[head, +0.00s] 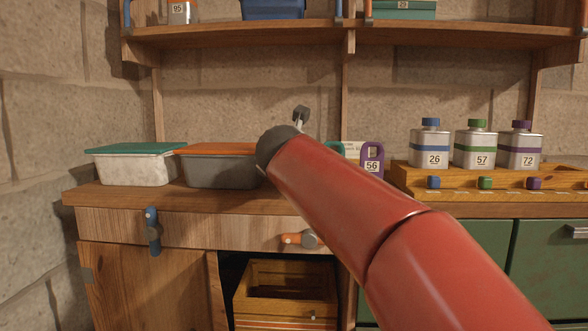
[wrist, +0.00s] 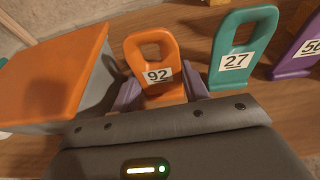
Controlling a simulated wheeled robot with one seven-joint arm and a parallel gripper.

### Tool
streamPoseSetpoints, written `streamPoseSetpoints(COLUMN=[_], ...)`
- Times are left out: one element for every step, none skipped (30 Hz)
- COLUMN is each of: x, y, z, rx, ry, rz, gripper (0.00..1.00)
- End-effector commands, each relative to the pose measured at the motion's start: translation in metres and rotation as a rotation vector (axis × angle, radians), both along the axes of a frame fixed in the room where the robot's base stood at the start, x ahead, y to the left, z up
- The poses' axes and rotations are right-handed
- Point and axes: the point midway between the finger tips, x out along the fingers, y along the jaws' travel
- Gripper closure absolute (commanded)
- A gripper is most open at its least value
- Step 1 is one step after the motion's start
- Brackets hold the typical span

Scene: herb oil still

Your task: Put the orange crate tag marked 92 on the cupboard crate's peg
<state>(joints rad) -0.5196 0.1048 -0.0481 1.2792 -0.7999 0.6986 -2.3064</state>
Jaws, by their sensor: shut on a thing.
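The orange tag marked 92 (wrist: 152,55) stands upright between the two fingers of my gripper (wrist: 161,92) in the wrist view. My gripper is shut on its lower part, at the wooden counter; I cannot tell whether the tag still touches its support. In the head view my arm hides the tag and the gripper. The cupboard crate (head: 286,273) is a wooden crate in the open bay below the counter. A small grey peg (head: 313,315) shows low on its front.
A teal tag 27 (wrist: 239,50) and a purple tag 56 (head: 372,165) stand right of the orange tag. An orange-lidded bin (head: 215,172) is close on the left, a teal-lidded bin (head: 135,170) beyond. Bottles (head: 474,150) stand right. An orange handle (head: 298,239) juts above the bay.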

Motion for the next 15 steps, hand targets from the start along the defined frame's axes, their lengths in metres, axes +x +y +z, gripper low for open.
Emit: streamPoseSetpoints(x=[-0.001,-0.002,-0.003,-0.005,-0.006,-0.008,-0.009,-0.011,-0.012,-0.014,-0.015,-0.017,-0.018,-0.019,-0.021], y=[0.000,0.000,0.000,0.000,0.000,0.000,0.001,0.000,0.001,0.000,0.001,0.001,0.001,0.001,0.001], z=[0.002,0.003,0.005,0.006,0.008,0.010,0.011,0.012,0.014,0.015,0.016,0.018,0.019,0.020,0.022], rx=[0.000,0.000,0.000,0.000,0.000,0.000,0.000,0.000,0.000,0.000,0.000,0.000,0.000,0.000,0.001], ry=[-0.001,-0.001,-0.001,-0.001,-0.001,-0.001,-0.001,-0.002,-0.002,-0.002,-0.001,-0.001,-0.001,-0.001,-0.001], rz=[0.000,0.000,0.001,0.001,0.001,0.001,0.001,0.001,0.001,0.001,0.001,0.001,0.001,0.001,0.001], gripper=[0.74,0.74,0.75,0.75,0.75,0.75,0.75,0.75,0.75,0.75,0.75,0.75,0.75,0.75,0.75])
